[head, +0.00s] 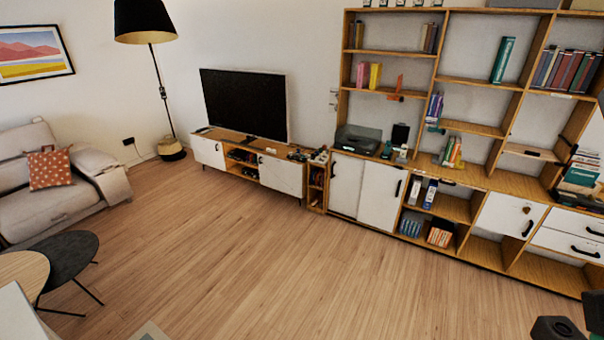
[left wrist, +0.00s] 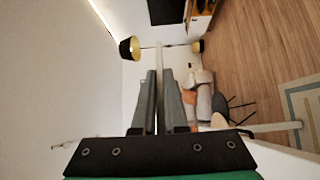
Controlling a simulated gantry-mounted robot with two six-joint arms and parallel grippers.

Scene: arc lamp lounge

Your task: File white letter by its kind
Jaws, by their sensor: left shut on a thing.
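In the left wrist view my left gripper (left wrist: 159,75) is shut on a thin pale strip, which looks like the white letter (left wrist: 159,56) seen edge-on. The strip sticks out past the fingertips, and its face and any markings cannot be read from here. My left gripper is not in the head view. At the lower right corner of the head view there are dark parts that look like my right arm, but no right fingers show. No letter tray or sorting place can be made out in either view.
A sofa (head: 45,180), a dark round table (head: 72,262) and a pale table corner (head: 18,315) stand at the left. A floor lamp (head: 160,85), television (head: 245,103) and shelf unit (head: 440,205) line the back. The wooden floor (head: 240,270) between is clear.

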